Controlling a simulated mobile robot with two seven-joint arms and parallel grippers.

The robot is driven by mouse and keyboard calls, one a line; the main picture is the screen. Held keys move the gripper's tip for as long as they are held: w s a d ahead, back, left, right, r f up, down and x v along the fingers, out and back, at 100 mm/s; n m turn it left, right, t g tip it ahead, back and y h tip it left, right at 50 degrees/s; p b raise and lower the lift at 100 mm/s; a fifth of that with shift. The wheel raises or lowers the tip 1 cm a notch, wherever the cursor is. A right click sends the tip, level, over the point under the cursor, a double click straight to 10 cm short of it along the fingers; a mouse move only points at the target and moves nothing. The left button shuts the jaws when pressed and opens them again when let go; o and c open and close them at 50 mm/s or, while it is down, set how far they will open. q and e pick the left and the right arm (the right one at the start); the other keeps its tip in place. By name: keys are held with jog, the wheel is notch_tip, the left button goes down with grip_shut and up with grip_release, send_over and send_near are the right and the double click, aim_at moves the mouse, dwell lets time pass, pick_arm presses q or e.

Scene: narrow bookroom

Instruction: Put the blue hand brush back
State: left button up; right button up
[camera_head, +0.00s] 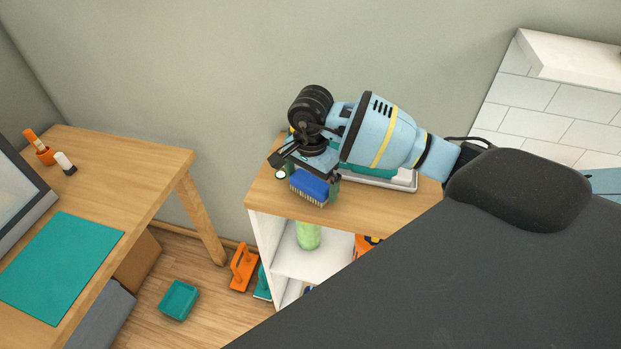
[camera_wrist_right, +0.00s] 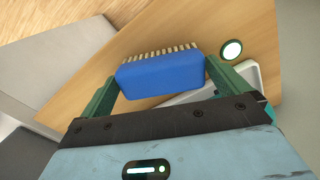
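The blue hand brush (camera_head: 311,184) has a blue block and pale bristles. It is over the front left part of the shelf unit's wooden top (camera_head: 265,190). My right gripper (camera_head: 313,181) reaches in from the right and is shut on the brush. In the right wrist view the brush (camera_wrist_right: 160,75) spans the gap between the two green fingers, bristles pointing away from my palm. I cannot tell whether the brush touches the wooden top. My left gripper is not in view.
A pale tray with a teal part (camera_head: 405,182) lies behind my gripper. A small white disc (camera_wrist_right: 231,50) is close to the brush. A green container (camera_head: 308,236) stands on the shelf below. A desk (camera_head: 130,165) is at left; a teal bin (camera_head: 178,300) and orange tool (camera_head: 243,268) are low down.

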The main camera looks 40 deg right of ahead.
aim_at(311, 181)
jog(key=shift+r, duration=0.1)
notch_tip(311, 181, up, 12)
dwell(0.5)
dwell(0.4)
